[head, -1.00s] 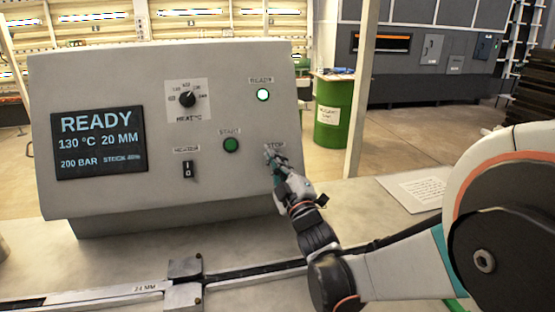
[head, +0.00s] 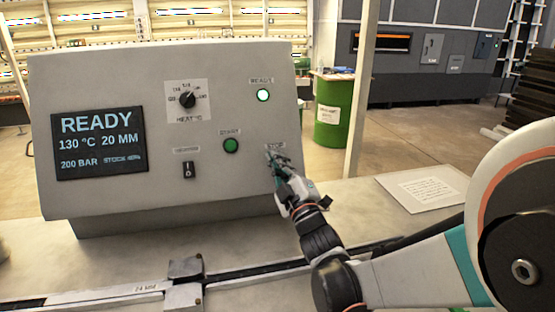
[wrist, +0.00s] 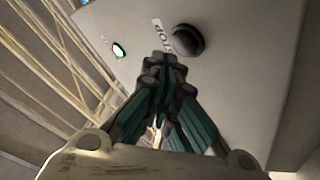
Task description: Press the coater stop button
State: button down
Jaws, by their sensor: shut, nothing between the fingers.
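The grey control panel (head: 110,200) stands on the bench, with a STOP label (head: 275,147) at its lower right. My gripper (head: 272,158) is shut and empty, its tips just below that label in the head view, where they hide the stop button. In the wrist view the stop button (wrist: 187,40) is a dark round knob beside the STOP label (wrist: 161,34). The shut fingertips (wrist: 164,60) overlap the label's lower end, to the lower left of the button. I cannot tell whether they touch the panel.
The screen (head: 100,143) reads READY. A metal rail (head: 230,274) runs along the bench in front.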

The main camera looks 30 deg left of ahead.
jog(key=s+d+r, duration=0.1)
jog(key=s+d+r+p, duration=0.1)
jog(key=s, duration=0.1)
jog(key=shift+s+d+r, duration=0.1)
jog(key=shift+s+d, duration=0.05)
jog(key=shift+d, duration=0.25)
dwell(0.6)
